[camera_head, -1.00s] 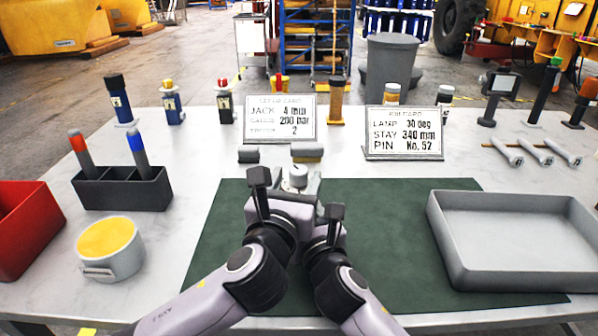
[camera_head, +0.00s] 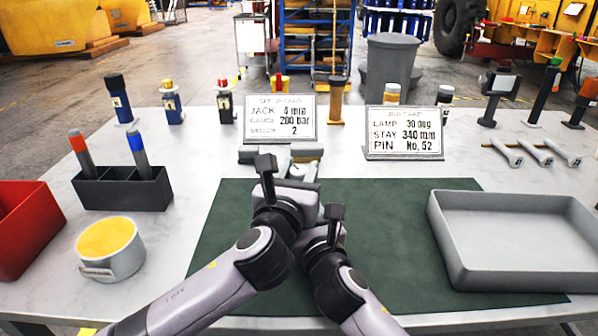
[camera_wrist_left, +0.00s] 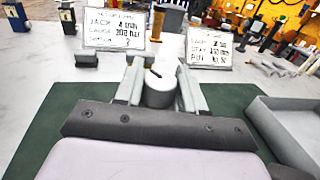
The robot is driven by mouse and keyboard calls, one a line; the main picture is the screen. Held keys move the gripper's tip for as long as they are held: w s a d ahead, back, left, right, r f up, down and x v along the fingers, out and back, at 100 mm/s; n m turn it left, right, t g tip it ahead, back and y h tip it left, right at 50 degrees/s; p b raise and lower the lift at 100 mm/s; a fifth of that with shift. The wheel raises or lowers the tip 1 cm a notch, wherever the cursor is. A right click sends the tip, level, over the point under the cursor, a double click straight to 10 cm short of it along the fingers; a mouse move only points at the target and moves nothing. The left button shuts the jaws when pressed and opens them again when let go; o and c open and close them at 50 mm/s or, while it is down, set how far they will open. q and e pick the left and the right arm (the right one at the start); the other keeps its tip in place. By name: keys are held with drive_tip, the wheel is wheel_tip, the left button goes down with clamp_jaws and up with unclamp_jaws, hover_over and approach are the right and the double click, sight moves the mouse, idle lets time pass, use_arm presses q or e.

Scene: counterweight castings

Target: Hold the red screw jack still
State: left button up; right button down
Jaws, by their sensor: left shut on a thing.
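My left gripper (camera_head: 297,166) is at the back edge of the green mat, pointing away. Its two grey fingers are shut on a grey cylinder (camera_wrist_left: 160,88) with a dark slot in its top; the left wrist view shows one finger on each side. No red shows on this cylinder, and its lower part is hidden. A short dark post with a red top (camera_head: 224,101) stands apart at the back left; I cannot tell whether it is the red screw jack. My right gripper (camera_head: 325,234) is close beside the left one, its fingers hidden.
A grey tray (camera_head: 515,270) is on the right. A dark holder (camera_head: 122,190), a yellow-topped can (camera_head: 110,250) and a red bin (camera_head: 22,230) are on the left.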

use_arm(q)
drive_tip(key=shift+h, duration=0.3)
use_arm(e)
drive_tip(key=shift+f, duration=0.1)
use_arm(q)
drive_tip(key=m+g+h, duration=0.1)
drive_tip(key=m+h, duration=0.1)
drive_tip(key=h, duration=0.1)
drive_tip(key=m+g+h, duration=0.2)
drive_tip(key=h, duration=0.1)
drive_tip(key=shift+a+m, duration=0.1)
drive_tip(key=shift+m, duration=0.3)
drive_tip(key=shift+m+g+h, duration=2.3)
drive_tip(key=shift+g+h, duration=0.3)
drive_tip(key=shift+g, duration=0.3)
drive_tip(key=o, duration=0.9)
drive_tip(key=shift+o, duration=0.2)
drive_tip(key=v, duration=1.1)
drive_tip(key=shift+s+a, duration=0.15)
drive_tip(key=shift+a, duration=0.2)
